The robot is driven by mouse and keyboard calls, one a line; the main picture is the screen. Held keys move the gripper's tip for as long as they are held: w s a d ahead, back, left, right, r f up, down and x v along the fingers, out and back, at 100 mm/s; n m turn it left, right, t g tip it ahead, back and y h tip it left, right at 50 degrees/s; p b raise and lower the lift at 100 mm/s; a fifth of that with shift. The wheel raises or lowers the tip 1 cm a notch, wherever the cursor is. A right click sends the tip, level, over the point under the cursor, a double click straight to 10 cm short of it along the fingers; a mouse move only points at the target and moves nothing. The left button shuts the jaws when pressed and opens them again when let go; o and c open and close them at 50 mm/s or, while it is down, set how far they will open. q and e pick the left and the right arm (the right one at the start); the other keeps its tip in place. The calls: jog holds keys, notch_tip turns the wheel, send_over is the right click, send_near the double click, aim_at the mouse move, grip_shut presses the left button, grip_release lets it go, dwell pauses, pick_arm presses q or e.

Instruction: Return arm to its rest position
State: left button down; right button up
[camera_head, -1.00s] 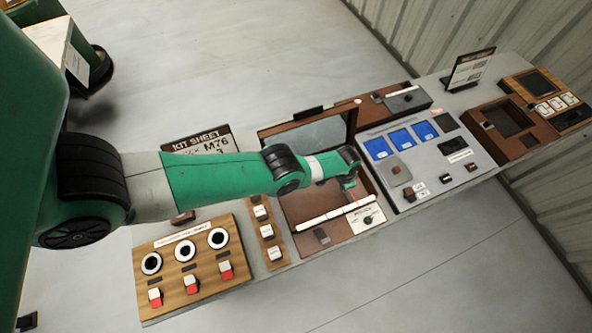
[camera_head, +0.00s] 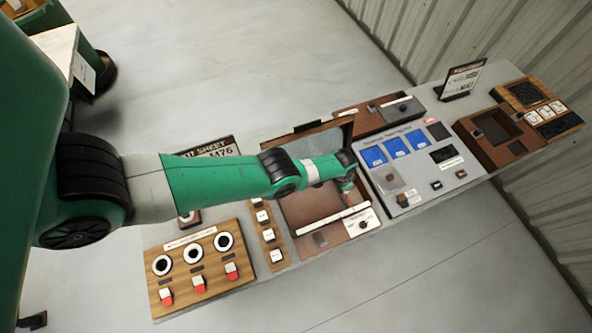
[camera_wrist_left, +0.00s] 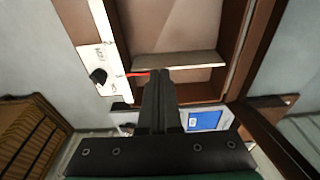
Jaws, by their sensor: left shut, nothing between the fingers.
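My left arm, green and grey, reaches in from the left in the head view, over the bench (camera_head: 290,278). Its gripper (camera_head: 348,186) is small there, above the open brown box (camera_head: 330,232). In the left wrist view the dark fingers of the left gripper (camera_wrist_left: 160,80) are together with nothing between them. Beyond them in that view lie the brown box (camera_wrist_left: 195,80) with a pale strip across it and a white plate with a black knob (camera_wrist_left: 98,76). Contact between the fingertips and the box cannot be told. My right gripper is not in view.
A wooden panel (camera_head: 238,277) with round dials and red-and-white switches is at the bench's near left. A grey panel (camera_head: 410,180) with blue squares, brown trays (camera_head: 478,152) and a standing sign (camera_head: 462,80) are to the right. A kit sheet (camera_head: 215,149) stands partly behind my arm.

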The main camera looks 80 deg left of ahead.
pick_arm(q)
notch_tip(320, 180, up, 2)
jog(key=shift+r+p, duration=0.1)
jog(key=shift+p, duration=0.55)
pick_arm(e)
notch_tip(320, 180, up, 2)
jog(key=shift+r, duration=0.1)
